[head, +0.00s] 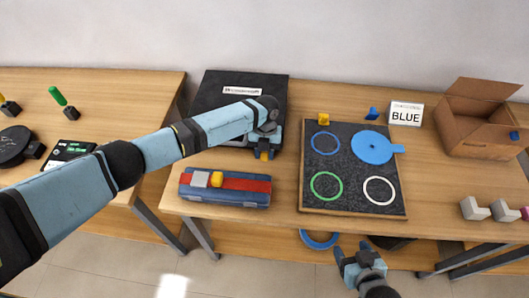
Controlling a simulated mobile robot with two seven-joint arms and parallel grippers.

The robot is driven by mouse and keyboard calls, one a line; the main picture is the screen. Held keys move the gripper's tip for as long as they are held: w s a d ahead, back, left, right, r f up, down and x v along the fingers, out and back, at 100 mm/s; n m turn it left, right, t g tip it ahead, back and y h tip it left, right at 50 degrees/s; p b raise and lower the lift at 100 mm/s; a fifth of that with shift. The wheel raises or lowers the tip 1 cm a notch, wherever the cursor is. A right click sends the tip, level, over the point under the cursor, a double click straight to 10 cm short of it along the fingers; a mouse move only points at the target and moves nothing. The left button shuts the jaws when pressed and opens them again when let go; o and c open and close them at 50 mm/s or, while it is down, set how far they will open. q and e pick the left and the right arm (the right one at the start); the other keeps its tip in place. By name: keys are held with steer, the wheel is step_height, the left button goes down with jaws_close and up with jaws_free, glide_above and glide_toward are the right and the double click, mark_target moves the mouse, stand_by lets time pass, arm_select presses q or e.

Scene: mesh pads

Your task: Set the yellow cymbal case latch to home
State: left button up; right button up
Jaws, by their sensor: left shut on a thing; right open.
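A black case (220,110) with a white label (242,91) lies on the middle table; the label is too small to read. My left gripper (264,148) points down at the case's front right corner. It is shut on a small yellow piece (264,155), which looks like the latch. The gripper hides most of this piece, so its setting cannot be told. My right gripper (358,262) is open and empty, low in front of the table's front edge.
A blue box (226,196) with a red band, grey and yellow blocks stands in front of the case. A dark pad (345,165) holds coloured rings and a blue disc (373,147). A "BLUE" sign (406,113) and open carton (480,125) stand right.

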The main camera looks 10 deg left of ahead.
arm_select(q)
steer(key=o, duration=0.9)
steer(key=shift+c, duration=0.2)
steer(key=b+v, duration=0.2)
steer(key=v, duration=1.2)
